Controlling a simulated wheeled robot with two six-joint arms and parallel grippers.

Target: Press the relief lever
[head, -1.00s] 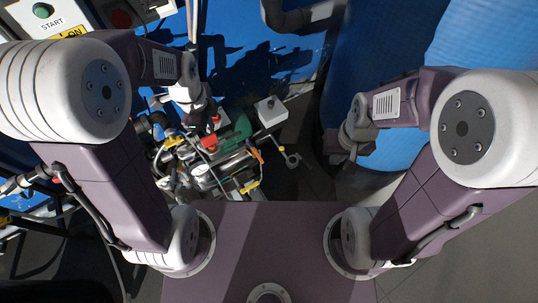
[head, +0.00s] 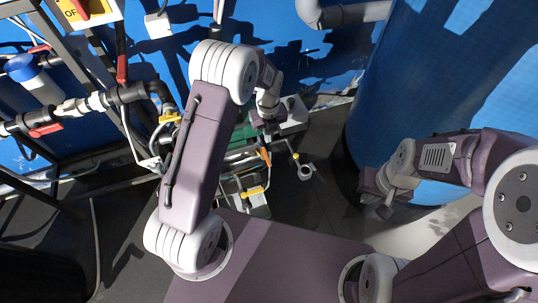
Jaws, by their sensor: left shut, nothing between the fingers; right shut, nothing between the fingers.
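No part is plainly marked as the relief lever, so I cannot tell which one it is. A thin arm with a yellow joint and ring end (head: 304,170) sticks out at the right of the pump assembly (head: 245,183). My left gripper (head: 268,126) is shut and empty, above and to the left of that ring end, in front of a pale box (head: 293,113). Whether it touches the box cannot be told. My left arm hides much of the assembly. My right gripper (head: 386,209) is shut and empty by the blue tank, away from the assembly.
Pipework (head: 75,109) with red handles (head: 122,68) runs along the rack at left. A large blue tank (head: 415,85) fills the right side. Dark floor (head: 315,205) is open between assembly and tank.

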